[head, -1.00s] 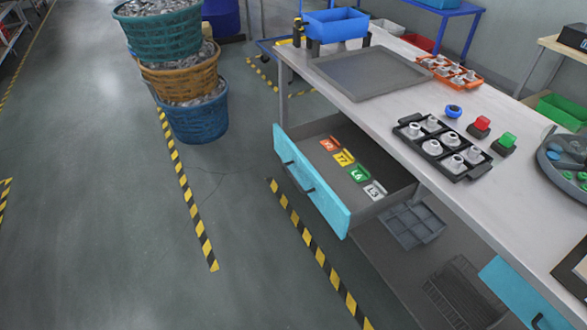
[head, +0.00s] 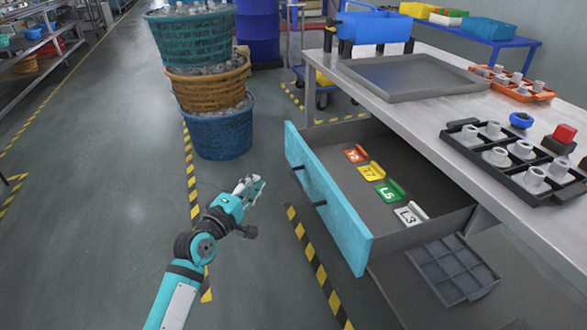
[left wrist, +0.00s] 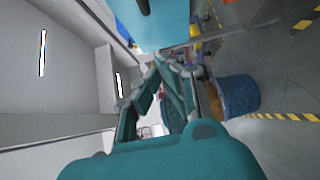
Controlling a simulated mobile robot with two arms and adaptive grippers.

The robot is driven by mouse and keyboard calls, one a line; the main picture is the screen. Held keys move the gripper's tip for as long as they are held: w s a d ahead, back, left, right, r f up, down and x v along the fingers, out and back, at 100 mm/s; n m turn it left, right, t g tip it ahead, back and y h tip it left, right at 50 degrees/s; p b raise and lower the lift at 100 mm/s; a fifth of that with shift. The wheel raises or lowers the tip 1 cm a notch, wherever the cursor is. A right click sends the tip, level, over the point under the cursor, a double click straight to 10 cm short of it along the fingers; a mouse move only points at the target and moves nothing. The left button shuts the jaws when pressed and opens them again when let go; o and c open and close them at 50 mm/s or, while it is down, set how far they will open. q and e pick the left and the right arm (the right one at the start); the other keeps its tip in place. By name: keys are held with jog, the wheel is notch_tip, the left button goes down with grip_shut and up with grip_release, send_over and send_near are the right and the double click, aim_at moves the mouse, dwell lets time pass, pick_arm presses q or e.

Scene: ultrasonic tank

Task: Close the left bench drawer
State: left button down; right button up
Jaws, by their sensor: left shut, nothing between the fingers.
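The left bench drawer (head: 327,203) has a teal front and stands pulled out from the bench (head: 430,115) in the head view. Several coloured labelled tags lie inside it, one of them green (head: 389,192). Its dark handle (head: 309,187) is on the front face. My left gripper (head: 252,187) is shut and empty, to the left of the drawer front and apart from it. In the left wrist view, the gripper's fingers (left wrist: 165,75) show, and a teal panel (left wrist: 155,22) is at the top. My right gripper is not in view.
Stacked baskets, the lowest blue (head: 220,130), stand on the floor behind my left gripper. A grey tray (head: 410,78) and a black rack (head: 515,158) with white parts lie on the bench top. A dark grid tray (head: 452,268) sits below the drawer.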

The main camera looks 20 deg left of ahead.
pick_arm(q)
jog(key=b, duration=0.2)
send_near(294, 151)
jog(key=w+a, duration=0.3)
jog(key=shift+w+d+f+p, duration=0.1)
jog(key=shift+w+d+p, duration=0.1)
jog(key=shift+w+d, duration=0.55)
jog(key=shift+w+d+f+p, duration=0.15)
jog(key=shift+w+d, duration=0.25)
jog(key=shift+d, duration=0.7)
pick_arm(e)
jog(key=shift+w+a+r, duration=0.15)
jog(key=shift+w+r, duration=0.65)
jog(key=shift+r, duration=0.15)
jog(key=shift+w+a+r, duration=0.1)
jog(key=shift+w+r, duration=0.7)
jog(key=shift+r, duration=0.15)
pick_arm(q)
jog(key=shift+d, duration=0.1)
